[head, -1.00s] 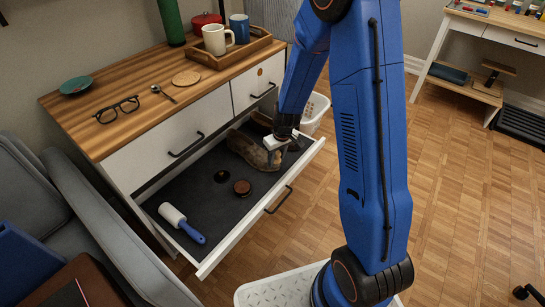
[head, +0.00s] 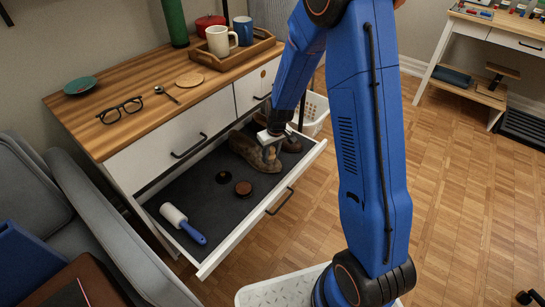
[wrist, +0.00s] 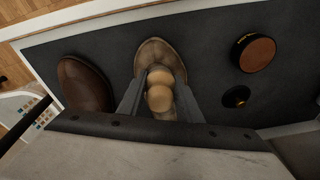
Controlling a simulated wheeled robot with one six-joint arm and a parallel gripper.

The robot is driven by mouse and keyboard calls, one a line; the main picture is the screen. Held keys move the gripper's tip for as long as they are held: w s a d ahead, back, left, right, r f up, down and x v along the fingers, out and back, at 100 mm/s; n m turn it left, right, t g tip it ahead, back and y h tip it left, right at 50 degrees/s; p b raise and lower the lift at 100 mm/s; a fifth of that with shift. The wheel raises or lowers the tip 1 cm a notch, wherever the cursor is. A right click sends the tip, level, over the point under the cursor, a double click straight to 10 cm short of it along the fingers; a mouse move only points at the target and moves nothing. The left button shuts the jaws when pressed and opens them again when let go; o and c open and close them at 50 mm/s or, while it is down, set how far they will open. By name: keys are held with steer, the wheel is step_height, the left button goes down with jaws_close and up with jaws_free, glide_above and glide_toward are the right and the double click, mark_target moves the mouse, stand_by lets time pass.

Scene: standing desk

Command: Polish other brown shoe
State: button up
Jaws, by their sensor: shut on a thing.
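A dull, dusty brown shoe (head: 246,150) lies in the open drawer; its toe (wrist: 154,52) is at the top centre of the wrist view. A smoother, darker brown shoe (wrist: 84,84) lies beside it and shows partly behind my gripper in the head view (head: 293,144). My gripper (head: 270,152) is shut on a tan, two-lobed, knob-like thing (wrist: 159,98), likely an applicator handle. It is over the dusty shoe; its underside is hidden, so contact is unclear. A round tin of brown polish (head: 243,188) and its dark lid (head: 223,177) lie apart from the shoes.
A lint roller (head: 182,222) with a blue handle lies at the drawer's near-left end. The drawer's white front (head: 253,221) and the wooden dresser top (head: 150,125) border the space. Dark liner is bare around the tin.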

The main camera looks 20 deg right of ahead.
mark_target(272, 148)
steer(key=shift+s+d+f, duration=0.2)
steer(key=shift+s+d, duration=0.45)
steer(key=shift+s, duration=0.25)
steer(key=shift+s+d+f, duration=0.2)
steer(key=shift+s+d, duration=0.45)
steer(key=shift+s, duration=0.25)
steer(key=shift+w+a+r, duration=0.15)
steer(key=shift+w+a, duration=0.55)
steer(key=shift+w, duration=0.2)
steer(key=shift+w+a+r, duration=0.1)
steer(key=shift+w+a, duration=0.55)
steer(key=shift+w, duration=0.25)
steer(key=shift+s+d+f, duration=0.15)
steer(key=shift+s+d, duration=0.55)
steer(key=shift+s, duration=0.2)
steer(key=shift+s+d+f, duration=0.1)
steer(key=shift+s+d, duration=0.55)
steer(key=shift+s, duration=0.25)
steer(key=shift+w+a+r, duration=0.15)
steer(key=shift+w+a, duration=0.55)
steer(key=shift+w, duration=0.2)
steer(key=shift+w+a+r, duration=0.15)
steer(key=shift+w+a, duration=0.5)
steer(key=shift+w, duration=0.25)
